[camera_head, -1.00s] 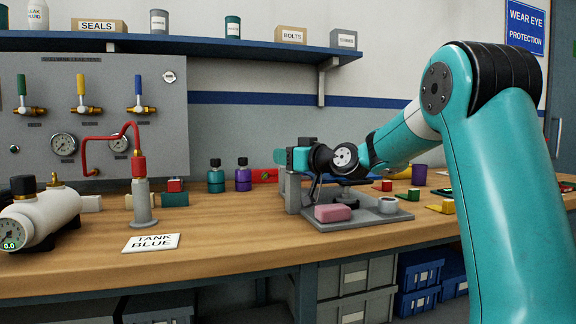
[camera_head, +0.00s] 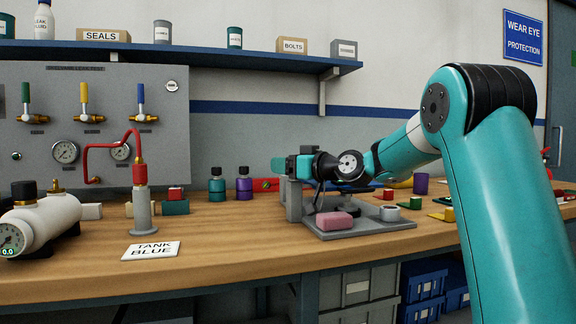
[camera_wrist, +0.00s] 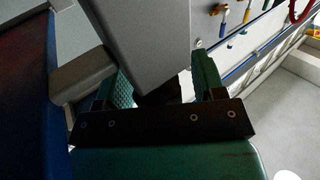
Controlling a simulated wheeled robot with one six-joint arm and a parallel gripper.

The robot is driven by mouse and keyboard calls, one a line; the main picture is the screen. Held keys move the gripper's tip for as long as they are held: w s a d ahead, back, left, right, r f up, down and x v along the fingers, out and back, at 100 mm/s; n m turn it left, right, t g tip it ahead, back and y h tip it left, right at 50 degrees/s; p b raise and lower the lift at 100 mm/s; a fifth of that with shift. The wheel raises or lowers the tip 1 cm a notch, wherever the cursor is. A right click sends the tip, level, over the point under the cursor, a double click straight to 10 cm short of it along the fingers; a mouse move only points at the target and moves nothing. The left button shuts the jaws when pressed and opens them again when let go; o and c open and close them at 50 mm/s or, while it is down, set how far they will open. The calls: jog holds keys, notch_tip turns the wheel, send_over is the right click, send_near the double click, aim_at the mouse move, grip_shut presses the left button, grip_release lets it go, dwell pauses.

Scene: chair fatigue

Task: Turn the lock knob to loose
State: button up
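My gripper (camera_head: 285,165) is at the grey test fixture (camera_head: 370,226) on the bench, level with the top of its upright post (camera_head: 294,200). In the wrist view the two green finger pads of my gripper (camera_wrist: 162,82) stand apart. A dark, knob-like piece (camera_wrist: 158,94) lies between them below a large grey block (camera_wrist: 145,40). Gaps show on both sides of this piece, and I see no clear contact. Its markings and turn position cannot be read. In the head view my gripper and wrist hide the knob area.
A pink block (camera_head: 334,221) and a small grey cup (camera_head: 390,213) are on the fixture's base. Teal (camera_head: 217,186) and purple (camera_head: 243,184) bottles stand to the left. A white tank (camera_head: 40,222) and a card (camera_head: 151,250) lie farther left. Bare bench lies in front.

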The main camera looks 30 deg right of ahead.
notch_tip(320, 180, up, 20)
jog(key=p, duration=0.5)
jog(key=shift+p, duration=0.3)
